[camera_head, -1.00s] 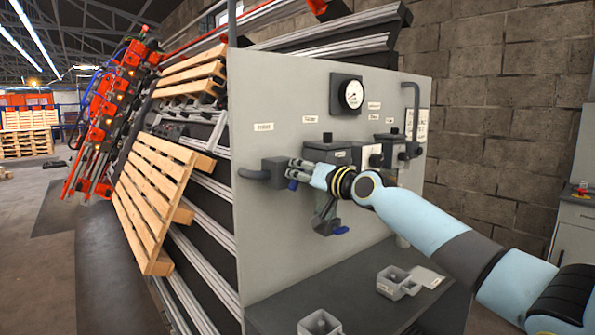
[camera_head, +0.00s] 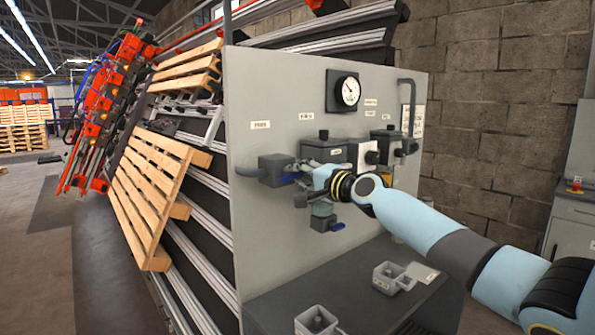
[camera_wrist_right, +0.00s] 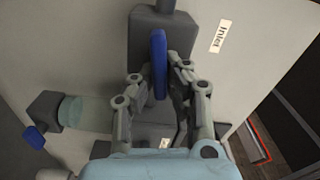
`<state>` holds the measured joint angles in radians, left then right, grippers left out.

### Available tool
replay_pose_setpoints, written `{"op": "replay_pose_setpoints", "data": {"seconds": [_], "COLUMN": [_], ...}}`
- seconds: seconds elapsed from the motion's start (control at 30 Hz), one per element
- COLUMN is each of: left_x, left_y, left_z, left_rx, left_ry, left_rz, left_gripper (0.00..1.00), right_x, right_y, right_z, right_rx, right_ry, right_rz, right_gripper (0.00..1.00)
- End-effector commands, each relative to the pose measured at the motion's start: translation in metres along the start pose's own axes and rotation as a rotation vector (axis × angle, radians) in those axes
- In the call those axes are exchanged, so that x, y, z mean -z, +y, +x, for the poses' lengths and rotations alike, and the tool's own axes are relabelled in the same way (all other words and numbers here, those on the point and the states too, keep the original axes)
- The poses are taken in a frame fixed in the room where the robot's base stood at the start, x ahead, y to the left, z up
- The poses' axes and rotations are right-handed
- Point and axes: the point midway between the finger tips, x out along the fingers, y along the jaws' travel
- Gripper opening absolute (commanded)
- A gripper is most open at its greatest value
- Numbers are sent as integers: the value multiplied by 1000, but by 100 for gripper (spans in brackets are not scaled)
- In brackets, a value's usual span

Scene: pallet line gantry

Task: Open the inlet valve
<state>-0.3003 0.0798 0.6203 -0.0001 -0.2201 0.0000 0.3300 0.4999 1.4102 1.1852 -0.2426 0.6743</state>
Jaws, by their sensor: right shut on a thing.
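The inlet valve is a dark block (camera_head: 275,168) on the left of the grey panel, with a blue lever (camera_head: 289,180) on its front. In the right wrist view, the block (camera_wrist_right: 150,30) sits beside a label reading "Inlet" (camera_wrist_right: 220,37). The blue lever (camera_wrist_right: 158,62) stands out between the fingers. My right gripper (camera_wrist_right: 160,88) is shut on this lever. In the head view my right gripper (camera_head: 300,175) reaches in from the right and partly hides the lever. My left gripper is not in view.
A second blue lever (camera_head: 337,227) sits below, under a clear bowl, close to my right gripper. A gauge (camera_head: 344,91), a white unit with a black knob (camera_head: 364,157) and dark housings are on the panel. A dark shelf (camera_head: 290,290) below holds small grey trays.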

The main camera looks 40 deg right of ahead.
Motion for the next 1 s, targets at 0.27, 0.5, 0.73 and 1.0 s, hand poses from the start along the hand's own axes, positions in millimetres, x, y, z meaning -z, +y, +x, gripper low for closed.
{"op": "replay_pose_setpoints", "data": {"seconds": [0.27,0.5,0.73,1.0], "left_x": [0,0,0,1], "left_y": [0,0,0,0], "left_z": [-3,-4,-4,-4], "left_rx": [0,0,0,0], "left_ry": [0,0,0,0], "left_rz": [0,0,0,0], "left_gripper": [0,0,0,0], "right_x": [0,0,-1,-1], "right_y": [3,5,5,6], "right_z": [0,0,0,0], "right_rx": [-2,-2,-3,-3], "right_ry": [1,0,0,0], "right_rz": [150,210,224,224], "right_gripper": [0,0,0,11]}}
